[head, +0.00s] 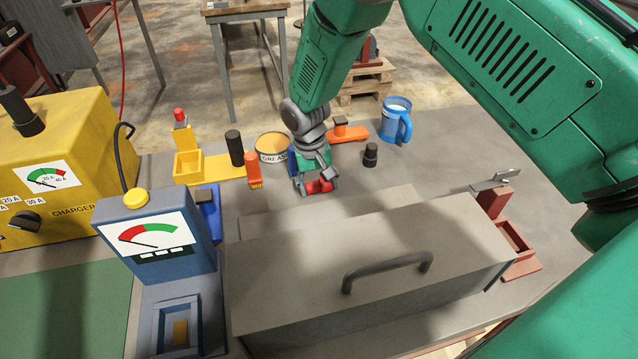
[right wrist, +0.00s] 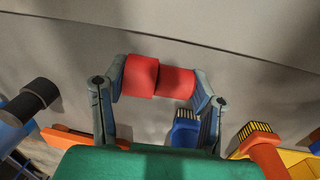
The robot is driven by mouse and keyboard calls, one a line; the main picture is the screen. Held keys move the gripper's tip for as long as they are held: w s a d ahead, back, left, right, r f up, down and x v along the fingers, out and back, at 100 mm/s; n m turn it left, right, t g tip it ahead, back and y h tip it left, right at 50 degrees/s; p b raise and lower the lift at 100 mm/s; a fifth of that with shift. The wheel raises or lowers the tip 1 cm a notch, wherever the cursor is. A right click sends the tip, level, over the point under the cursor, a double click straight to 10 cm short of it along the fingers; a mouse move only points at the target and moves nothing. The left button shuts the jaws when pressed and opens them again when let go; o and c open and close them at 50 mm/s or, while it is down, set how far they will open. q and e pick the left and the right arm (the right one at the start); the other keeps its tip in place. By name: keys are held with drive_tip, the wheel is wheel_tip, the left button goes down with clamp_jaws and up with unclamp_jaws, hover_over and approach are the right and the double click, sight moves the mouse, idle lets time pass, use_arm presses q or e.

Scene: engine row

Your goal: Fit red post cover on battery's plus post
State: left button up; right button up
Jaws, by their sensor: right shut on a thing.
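My right gripper (head: 316,186) is shut on a red post cover (head: 321,187), just behind the grey box with a handle. In the right wrist view the red cover (right wrist: 158,77) is a stepped cylinder lying sideways between the two fingertips (right wrist: 160,82). A grey surface lies beyond it. I cannot make out the battery or its plus post for certain in either view. My left gripper is not in view.
A long grey box (head: 370,270) with a dark handle fills the front middle. A blue meter (head: 155,240) and yellow charger (head: 50,170) stand left. Behind are a grease tin (head: 272,148), orange bottle (head: 254,170), black cylinder (head: 235,148), black knob (head: 371,154) and blue mug (head: 396,122).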

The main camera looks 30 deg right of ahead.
drive_tip(key=shift+f, duration=0.2)
drive_tip(key=o, duration=1.3)
drive_tip(key=shift+a+r, duration=0.1)
drive_tip(key=shift+d+f, duration=0.2)
drive_tip(key=shift+d, duration=0.65)
drive_tip(key=shift+a, duration=0.1)
